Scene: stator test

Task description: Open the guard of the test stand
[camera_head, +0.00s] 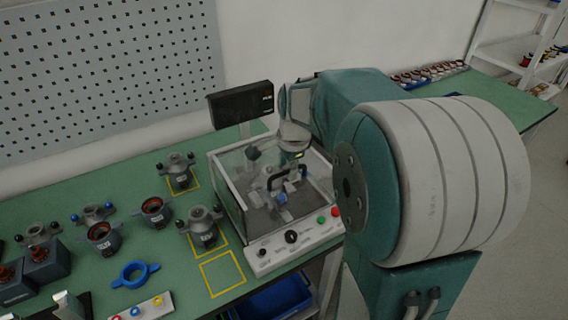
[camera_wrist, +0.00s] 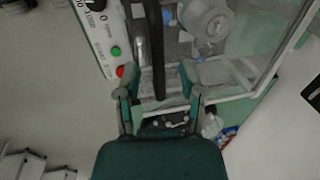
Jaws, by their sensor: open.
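The test stand (camera_head: 300,240) is a white-framed box on the green bench with a clear guard (camera_head: 228,192) over it. The guard looks closed, and a grey part inside shows through it. A black handle (camera_head: 273,181) is on the guard. In the wrist view my gripper (camera_wrist: 158,82) is open, with one finger on each side of the black handle bar (camera_wrist: 153,45). Gaps show between the bar and both fingers. Whether the pads touch it lower down cannot be told.
A control panel with a green button (camera_wrist: 115,51) and a red button (camera_wrist: 120,71) runs along the stand's front. A black display (camera_head: 242,103) stands behind it. Several motor parts (camera_head: 103,236) and a blue ring (camera_head: 134,274) lie left. A blue bin (camera_head: 275,298) is below.

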